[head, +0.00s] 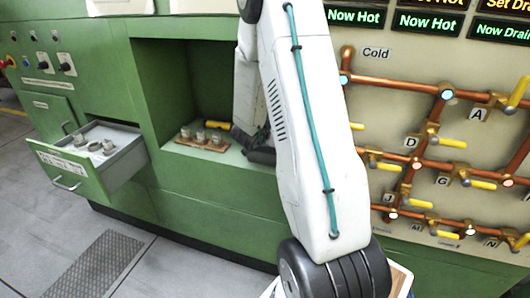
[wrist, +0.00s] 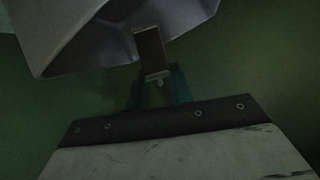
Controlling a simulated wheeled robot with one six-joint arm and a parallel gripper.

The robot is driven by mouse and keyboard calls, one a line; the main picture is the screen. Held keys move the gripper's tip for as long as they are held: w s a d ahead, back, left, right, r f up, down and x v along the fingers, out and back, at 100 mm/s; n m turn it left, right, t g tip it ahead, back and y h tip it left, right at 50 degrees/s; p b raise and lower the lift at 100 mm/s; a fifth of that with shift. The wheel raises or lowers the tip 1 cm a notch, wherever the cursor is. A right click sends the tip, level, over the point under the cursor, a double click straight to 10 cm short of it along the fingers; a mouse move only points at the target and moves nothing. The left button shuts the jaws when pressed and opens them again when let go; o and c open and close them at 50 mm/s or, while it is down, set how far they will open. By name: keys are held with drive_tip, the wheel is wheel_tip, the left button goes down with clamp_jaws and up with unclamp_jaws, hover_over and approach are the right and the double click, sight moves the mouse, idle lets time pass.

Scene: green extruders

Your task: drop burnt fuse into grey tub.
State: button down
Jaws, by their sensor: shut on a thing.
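In the wrist view, my gripper (wrist: 160,86) has its teal fingers closed on the burnt fuse (wrist: 151,48). The fuse shows as a dark brown body with a small pale end by the fingertips. A grey, angular, hollow thing, which looks like the grey tub (wrist: 72,38), fills the upper left of the wrist view. The fuse's far end overlaps its near edge in the picture. I cannot tell whether they touch. In the head view my arm reaches into the green alcove, and its links hide my gripper, the held fuse and the tub.
An open drawer (head: 127,172) with several fuses juts from the green cabinet (head: 95,35) at left. Fuses stand on a brown board (head: 202,144) in the alcove. Copper pipes (head: 400,84) with yellow-handled valves line the right wall. The floor (head: 45,235) at lower left is clear.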

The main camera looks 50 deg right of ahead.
drive_tip(key=c, duration=1.1)
unclamp_jaws()
drive_tip(key=shift+c, duration=0.2)
drive_tip(key=v, duration=0.7)
drive_tip(key=shift+a+r, duration=0.2)
drive_tip(key=shift+a, duration=0.15)
